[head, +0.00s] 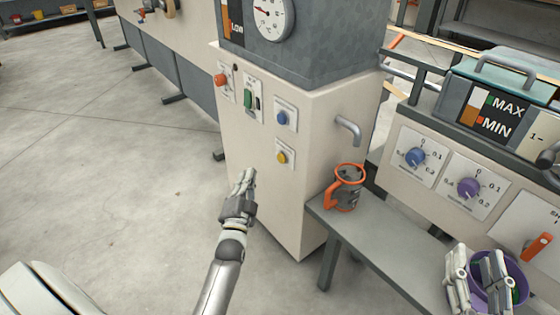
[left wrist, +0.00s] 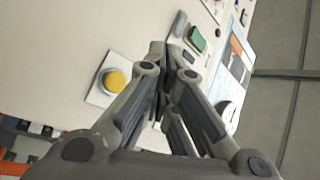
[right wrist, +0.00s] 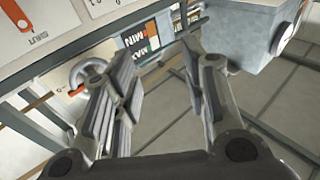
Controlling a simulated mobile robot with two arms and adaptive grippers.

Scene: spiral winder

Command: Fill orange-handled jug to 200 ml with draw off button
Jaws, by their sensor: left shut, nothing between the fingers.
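The orange-handled jug (head: 350,191) stands upright on a grey bench, below the bent spout (head: 348,128) of a cream cabinet. Its fill level cannot be read. The cabinet front carries a yellow button (head: 282,157), a blue button (head: 283,117), a green switch (head: 249,100) and a red knob (head: 220,80); their labels are too small to read. My left gripper (head: 249,174) is shut and empty, left of the yellow button. In the left wrist view the yellow button (left wrist: 115,79) lies left of the fingertips. My right gripper (head: 475,262) is open and empty at the lower right.
A purple container (head: 515,272) is beside and partly behind my right gripper. The grey bench (head: 375,245) extends along the right. A panel with a blue dial (head: 415,157) and a purple dial (head: 468,188) stands behind it. Open floor lies left of the cabinet.

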